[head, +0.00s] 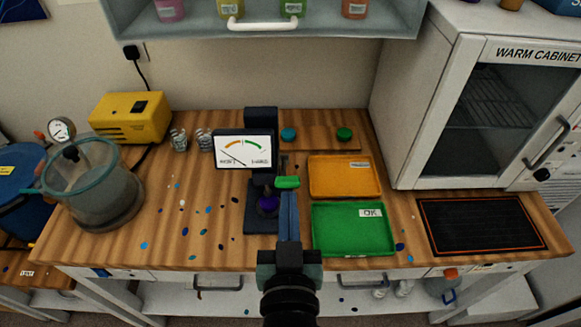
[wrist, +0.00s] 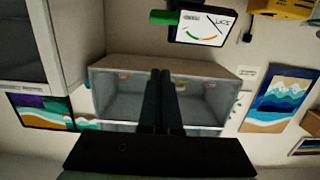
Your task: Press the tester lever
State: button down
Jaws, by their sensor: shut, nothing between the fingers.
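The tester (head: 261,115) is a dark stand on the wooden bench with a white dial (head: 244,151) and a green-ended lever (head: 288,182) on its right side. The dial's needle lies toward the left, off the coloured arc. A purple piece (head: 267,203) sits on the tester's base. My gripper (head: 289,196) is shut and empty, its tips just in front of the lever's green end in the head view. In the wrist view the green end (wrist: 164,18) and the dial (wrist: 206,24) show beyond my fingertips (wrist: 163,72), with a gap in the picture between.
An orange tray (head: 345,190) and a green tray (head: 330,245) marked OK lie right of the tester. A yellow box (head: 130,115), small cups (head: 180,140) and a pressure pot (head: 95,190) stand left. The warm cabinet (head: 470,60) is at right. A shelf (head: 330,25) hangs above.

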dwell(0.3)
jog(key=p, duration=0.3)
send_over(289, 186)
jog(key=shift+w+f, duration=0.2)
jog(key=shift+f, duration=0.2)
jog(key=f, duration=0.1)
jog(key=s+f, duration=0.1)
jog(key=f, duration=0.1)
jog(key=shift+a+p, duration=0.1)
jog(key=shift+p, duration=0.2)
jog(key=shift+s+f, duration=0.25)
jog(key=shift+f, duration=0.2)
jog(key=shift+f, duration=0.2)
